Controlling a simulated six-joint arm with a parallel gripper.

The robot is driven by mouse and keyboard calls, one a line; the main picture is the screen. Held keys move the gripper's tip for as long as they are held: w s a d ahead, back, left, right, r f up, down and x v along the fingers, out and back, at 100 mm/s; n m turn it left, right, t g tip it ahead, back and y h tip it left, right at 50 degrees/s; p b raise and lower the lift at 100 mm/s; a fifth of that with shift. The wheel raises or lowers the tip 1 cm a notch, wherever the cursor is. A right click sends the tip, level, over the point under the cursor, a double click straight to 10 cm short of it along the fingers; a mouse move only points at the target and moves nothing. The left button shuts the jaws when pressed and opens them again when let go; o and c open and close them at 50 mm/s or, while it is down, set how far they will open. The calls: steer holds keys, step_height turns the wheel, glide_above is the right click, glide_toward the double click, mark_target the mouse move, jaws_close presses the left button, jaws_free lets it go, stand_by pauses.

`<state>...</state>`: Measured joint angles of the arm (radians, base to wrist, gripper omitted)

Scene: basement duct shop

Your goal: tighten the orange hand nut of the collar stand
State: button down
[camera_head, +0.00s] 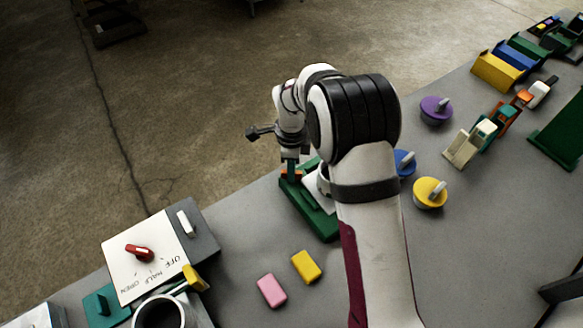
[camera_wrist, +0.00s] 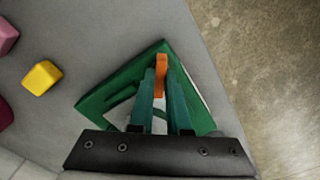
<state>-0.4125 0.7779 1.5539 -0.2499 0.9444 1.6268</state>
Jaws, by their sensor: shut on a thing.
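The collar stand shows as a green base (camera_head: 318,218) near the table's far edge, partly hidden behind my arm. In the wrist view its green base (camera_wrist: 105,102) lies under my gripper, with a pale part on it. The orange hand nut (camera_wrist: 161,64) sits between the teal fingertips of my gripper (camera_wrist: 161,82), which is shut on it. In the head view a bit of orange (camera_head: 288,173) shows beside my fingers, low over the stand. The collar and any thread are hidden by the fingers and arm.
A yellow block (camera_head: 306,266) and a pink block (camera_head: 271,290) lie left of my arm. A panel (camera_head: 130,260) with a red handle stands at lower left. Yellow (camera_head: 430,193), blue (camera_head: 405,163) and purple (camera_head: 435,110) round pieces with grey handles stand to the right.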

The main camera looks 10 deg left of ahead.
steer(key=shift+m, duration=0.5)
stand_by(0.3)
steer(key=c, duration=0.9)
jaws_free()
step_height(320, 180, up, 16)
steer(key=shift+f, duration=0.1)
